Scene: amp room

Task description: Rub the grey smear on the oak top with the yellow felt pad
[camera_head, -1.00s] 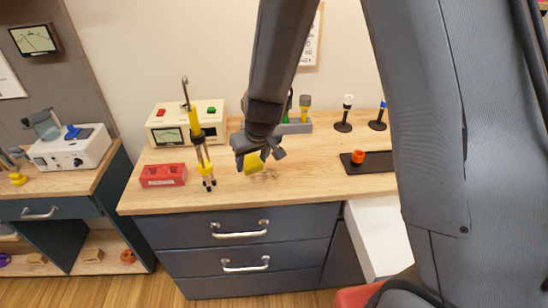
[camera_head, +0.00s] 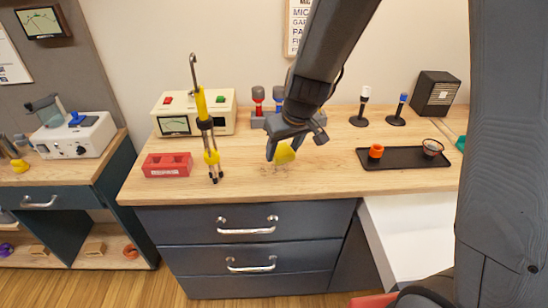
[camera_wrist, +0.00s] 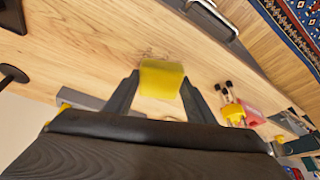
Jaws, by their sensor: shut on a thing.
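My gripper (camera_head: 291,144) is shut on the yellow felt pad (camera_head: 285,153), which sits low over the oak top (camera_head: 240,180). In the wrist view the pad (camera_wrist: 161,79) is between the two fingers. Thin grey marks of the smear (camera_head: 275,170) show on the wood just in front of the pad. In the wrist view, faint grey marks (camera_wrist: 148,53) show just beyond the pad's edge; the pad may cover part of them. I cannot tell whether the pad touches the wood.
A cream instrument (camera_head: 194,112) stands behind. The front edge is close.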

